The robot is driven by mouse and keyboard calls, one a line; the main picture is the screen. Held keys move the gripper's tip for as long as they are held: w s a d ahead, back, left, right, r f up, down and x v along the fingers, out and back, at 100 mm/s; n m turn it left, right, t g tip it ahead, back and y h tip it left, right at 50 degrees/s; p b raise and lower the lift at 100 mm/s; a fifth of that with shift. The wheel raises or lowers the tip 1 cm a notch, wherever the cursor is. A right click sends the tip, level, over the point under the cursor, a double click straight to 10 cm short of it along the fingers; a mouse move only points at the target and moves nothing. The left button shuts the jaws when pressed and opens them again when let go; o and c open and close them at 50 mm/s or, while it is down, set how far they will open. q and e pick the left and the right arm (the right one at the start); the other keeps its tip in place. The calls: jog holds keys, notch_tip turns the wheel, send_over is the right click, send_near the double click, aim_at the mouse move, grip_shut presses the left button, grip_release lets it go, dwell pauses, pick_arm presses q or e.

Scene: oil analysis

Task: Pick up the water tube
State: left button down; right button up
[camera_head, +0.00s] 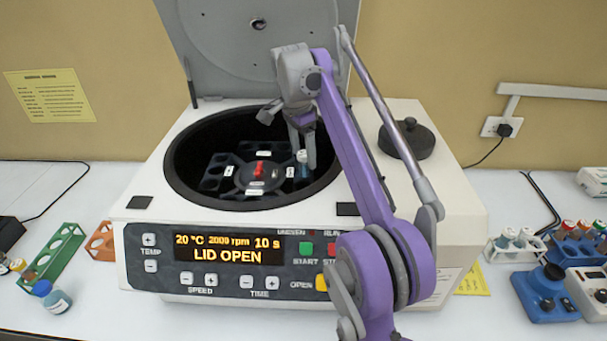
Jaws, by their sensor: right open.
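A small tube with a pale blue-white top (302,158) stands in the right side of the rotor (258,175) inside the open centrifuge (140,185). Nothing I can read marks it as the water tube. My right gripper (301,152) reaches down into the bowl from above, with its open fingers at the top of this tube. One finger shows just right of the tube. The view is too small to tell whether the fingers touch it. The tube's lower part is hidden in the rotor. My left gripper is not in view.
The raised lid (230,50) stands behind the bowl, whose rim surrounds my gripper. The display reads LID OPEN. A green rack (55,255), an orange rack (100,242) and a blue-capped bottle (55,298) are at left. A white tube rack (515,250) and blue device (545,295) are at right.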

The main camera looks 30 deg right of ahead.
jog(key=shift+s+d+f, duration=0.1)
jog(key=shift+s+f, duration=0.1)
jog(key=shift+f, duration=0.35)
jog(key=shift+w, duration=0.1)
jog(key=shift+w, duration=0.1)
jog(key=shift+c, duration=0.9)
grip_shut()
